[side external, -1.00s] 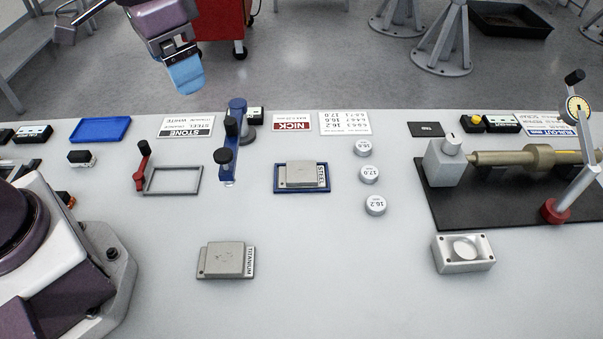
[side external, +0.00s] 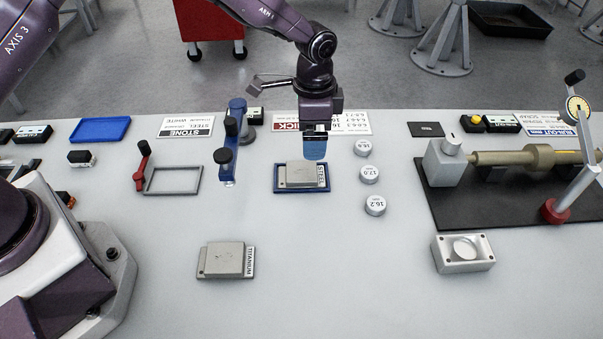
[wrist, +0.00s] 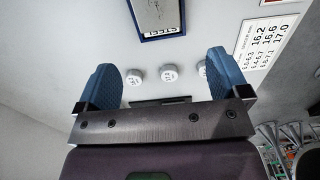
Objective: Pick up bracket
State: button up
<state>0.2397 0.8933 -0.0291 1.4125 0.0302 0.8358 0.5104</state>
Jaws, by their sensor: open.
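Nothing in view is labelled as a bracket, and I cannot tell for certain which part it is. A silver block with a round recess (side external: 463,253) sits at the front right in the side view. A grey plate (side external: 300,175) marked STEEL lies in a blue tray (side external: 276,190). A similar plate marked TITANIUM (side external: 226,260) lies nearer the front. My gripper (side external: 314,148) hangs above the table near the back edge of the blue tray. In the wrist view my gripper (wrist: 164,85) is open and empty, its blue fingers wide apart.
Several white discs (side external: 369,174) stand right of the tray. A blue upright fixture (side external: 230,155) and a grey frame with red clamp (side external: 172,181) stand left. A shaft rig (side external: 510,157) on a black mat is at right. The front middle is clear.

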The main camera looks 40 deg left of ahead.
send_over(308, 171)
jog(key=f, duration=0.4)
jog(key=shift+w+d+f, duration=0.15)
jog(key=shift+w+f, duration=0.15)
jog(key=shift+w, duration=0.05)
jog(key=f, duration=0.4)
jog(key=shift+s+a+f, duration=0.1)
jog(key=shift+s+a, duration=0.1)
jog(key=shift+s, duration=0.15)
jog(key=shift+f, duration=0.5)
jog(key=c, duration=1.3)
